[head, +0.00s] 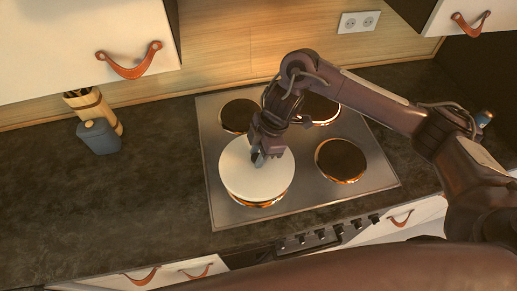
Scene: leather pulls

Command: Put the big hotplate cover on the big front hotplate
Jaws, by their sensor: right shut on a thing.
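The white round hotplate cover (245,178) is over the front left hotplate (265,201) of the steel cooktop (300,203). Only the front rim of that hotplate shows below the cover, with an orange sheen. I cannot tell whether the cover rests on it or is held just above. My right gripper (257,159) points down at the middle of the cover and is shut on its knob, which the fingers mostly hide. My left gripper is not in view.
Uncovered dark hotplates are at the back left (238,116), back right (322,108) and front right (341,160). A blue-grey jar (99,137) and a wooden holder (88,102) stand left on the dark worktop (130,205). Oven knobs (322,234) line the front edge.

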